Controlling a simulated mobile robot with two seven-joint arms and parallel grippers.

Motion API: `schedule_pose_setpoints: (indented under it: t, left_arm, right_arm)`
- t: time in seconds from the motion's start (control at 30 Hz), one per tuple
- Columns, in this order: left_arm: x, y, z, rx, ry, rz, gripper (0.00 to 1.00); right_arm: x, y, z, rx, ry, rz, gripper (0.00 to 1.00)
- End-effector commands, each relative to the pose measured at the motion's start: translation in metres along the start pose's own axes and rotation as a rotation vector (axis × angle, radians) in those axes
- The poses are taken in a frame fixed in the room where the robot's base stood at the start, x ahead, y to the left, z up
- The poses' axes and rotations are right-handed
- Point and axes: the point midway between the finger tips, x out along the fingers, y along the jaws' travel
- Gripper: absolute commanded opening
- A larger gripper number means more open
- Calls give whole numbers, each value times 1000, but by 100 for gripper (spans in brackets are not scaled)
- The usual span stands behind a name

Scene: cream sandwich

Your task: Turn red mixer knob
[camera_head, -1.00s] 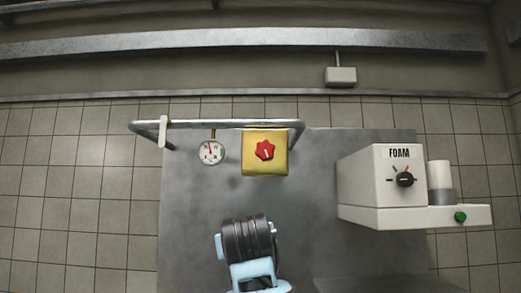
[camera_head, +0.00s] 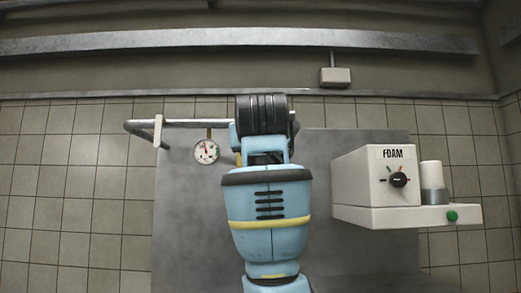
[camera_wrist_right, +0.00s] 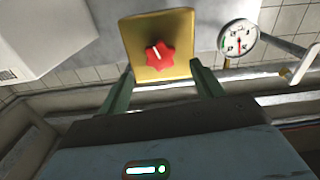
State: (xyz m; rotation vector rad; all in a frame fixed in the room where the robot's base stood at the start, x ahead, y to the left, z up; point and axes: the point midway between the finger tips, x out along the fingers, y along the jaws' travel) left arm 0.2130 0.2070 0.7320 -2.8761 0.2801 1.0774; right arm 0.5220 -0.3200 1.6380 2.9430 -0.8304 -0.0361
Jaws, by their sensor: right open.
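The red star-shaped knob (camera_wrist_right: 160,56) with a white pointer line is on the front of a yellow box (camera_wrist_right: 140,28) in the right wrist view. My right gripper (camera_wrist_right: 162,72) is open, its two green fingers apart, one to each side of the knob's lower part in the picture. I cannot tell whether they touch the box. In the head view my right arm covers the knob and nearly all of the box; only a yellow sliver (camera_head: 238,158) shows. My left gripper is in neither view.
A round gauge (camera_head: 206,152) hangs from a metal rail (camera_head: 190,123) left of the box; it also shows in the right wrist view (camera_wrist_right: 238,38). A white FOAM machine (camera_head: 360,175) with a black dial stands to the right. A grey panel is behind.

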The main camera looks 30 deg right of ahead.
Motion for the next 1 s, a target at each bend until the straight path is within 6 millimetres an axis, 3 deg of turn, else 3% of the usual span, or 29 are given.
schedule_pose_setpoints:
  t: [0.1,0.33,0.73,1.0]
  left_arm:
    - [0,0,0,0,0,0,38]
    - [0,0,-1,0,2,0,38]
    - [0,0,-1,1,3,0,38]
    - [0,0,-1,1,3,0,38]
  right_arm:
    - [20,1,0,-2,-3,2,66]
    - [45,0,0,-2,-1,1,66]
    - [52,0,0,0,0,0,66]
    - [52,0,0,0,0,0,31]
